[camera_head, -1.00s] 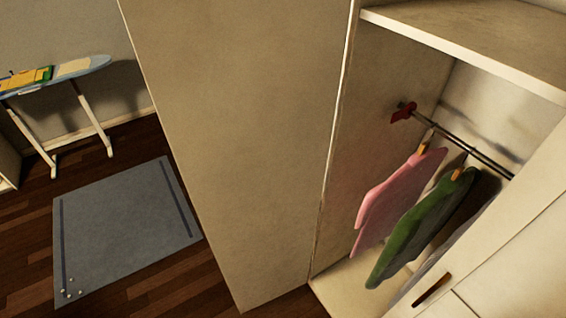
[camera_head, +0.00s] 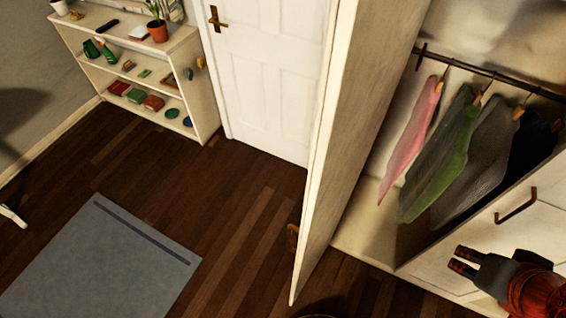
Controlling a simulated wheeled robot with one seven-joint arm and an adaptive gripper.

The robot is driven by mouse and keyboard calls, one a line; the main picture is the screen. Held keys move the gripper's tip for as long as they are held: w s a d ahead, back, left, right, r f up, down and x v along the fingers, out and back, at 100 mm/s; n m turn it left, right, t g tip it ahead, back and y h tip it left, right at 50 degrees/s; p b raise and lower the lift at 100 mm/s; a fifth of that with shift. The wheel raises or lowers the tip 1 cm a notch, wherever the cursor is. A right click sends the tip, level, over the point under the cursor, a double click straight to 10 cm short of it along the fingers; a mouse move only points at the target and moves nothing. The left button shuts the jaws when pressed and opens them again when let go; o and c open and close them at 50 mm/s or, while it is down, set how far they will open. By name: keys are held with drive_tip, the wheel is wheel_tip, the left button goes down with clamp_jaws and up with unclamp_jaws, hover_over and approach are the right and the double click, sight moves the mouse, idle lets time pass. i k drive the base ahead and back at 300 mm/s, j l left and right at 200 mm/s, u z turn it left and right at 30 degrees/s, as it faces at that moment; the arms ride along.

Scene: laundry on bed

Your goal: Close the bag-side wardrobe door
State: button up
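An open wardrobe door (camera_head: 345,140) stands out from the left side of the wardrobe, seen nearly edge-on in the head view. A small bronze handle (camera_head: 293,237) shows low at its free edge. The open wardrobe (camera_head: 378,215) holds several hanging clothes. Another pale wardrobe door or panel (camera_head: 470,240) with a bronze handle (camera_head: 517,205) is at the right. My gripper (camera_head: 456,258) is at the lower right in front of that panel, apart from the open door. Its two dark, red-striped fingers appear apart with nothing between them. No bag is identifiable.
A white room door (camera_head: 270,75) and a low shelf (camera_head: 128,95) with plants and small items stand behind. A grey rug (camera_head: 100,260) lies at the left. Bare wooden floor (camera_head: 230,210) lies left of the open door. A rounded rim shows at the bottom edge.

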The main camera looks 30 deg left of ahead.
sight(369, 44)
drive_tip(key=k+j, duration=0.15)
drive_tip(key=j, duration=0.25)
drive_tip(key=k+j+z, duration=0.1)
drive_tip(key=j, duration=0.25)
drive_tip(key=k+j+z, duration=0.1)
drive_tip(key=j, duration=0.3)
drive_tip(key=k+j, duration=0.3)
drive_tip(key=k+j+z, duration=0.1)
drive_tip(key=j, duration=0.3)
drive_tip(key=i+l+u, duration=0.1)
drive_tip(key=u, duration=0.25)
drive_tip(key=l+u, duration=0.15)
drive_tip(key=u, duration=0.2)
drive_tip(key=i+l+u, duration=0.1)
drive_tip(key=u, duration=0.25)
